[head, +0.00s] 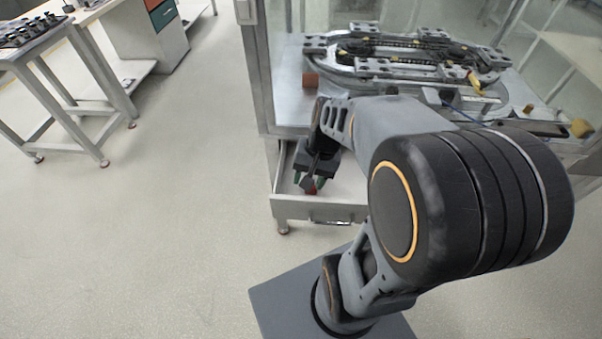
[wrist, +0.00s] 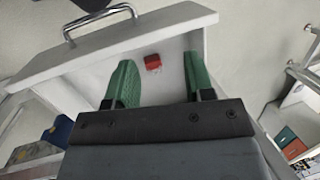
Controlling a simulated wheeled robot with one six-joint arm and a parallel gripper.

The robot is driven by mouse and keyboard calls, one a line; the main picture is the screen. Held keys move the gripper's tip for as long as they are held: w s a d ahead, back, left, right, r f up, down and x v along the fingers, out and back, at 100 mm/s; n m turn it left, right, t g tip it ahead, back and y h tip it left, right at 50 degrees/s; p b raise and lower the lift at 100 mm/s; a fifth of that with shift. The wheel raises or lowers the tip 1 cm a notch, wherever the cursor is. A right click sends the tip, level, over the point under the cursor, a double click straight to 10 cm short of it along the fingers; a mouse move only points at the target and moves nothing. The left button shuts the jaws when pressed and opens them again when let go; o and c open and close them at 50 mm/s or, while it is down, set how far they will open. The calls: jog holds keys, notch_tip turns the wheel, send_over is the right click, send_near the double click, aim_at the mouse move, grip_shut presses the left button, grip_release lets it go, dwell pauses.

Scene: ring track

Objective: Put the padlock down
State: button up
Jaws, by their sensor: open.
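In the wrist view, a small red padlock (wrist: 153,62) lies on the white floor of an open drawer (wrist: 185,28), close to its front wall. My gripper (wrist: 158,75) is open, its two green fingers apart on either side of the padlock, and neither finger appears to touch it. In the head view, my gripper (head: 312,184) points down into the drawer (head: 319,209), with a bit of the red padlock (head: 312,191) showing at the fingertips. My arm hides the right part of the drawer.
Above the drawer, a workbench carries an oval ring track (head: 405,55) and a reddish-brown block (head: 310,80) near its left edge. A yellow-handled tool (head: 474,82) lies by the track. A side table (head: 35,50) stands at far left. The floor between is clear.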

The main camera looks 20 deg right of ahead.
jog(key=a+r+n+t+h, duration=0.1)
jog(key=n, duration=0.1)
jog(key=s+a+r+n+t+h, duration=0.1)
jog(key=r+n, duration=0.1)
jog(key=a+r+n+t+h, duration=0.1)
jog(key=n, duration=0.1)
jog(key=shift+s+r, duration=0.15)
jog(key=shift+r, duration=0.05)
jog(key=shift+r, duration=0.15)
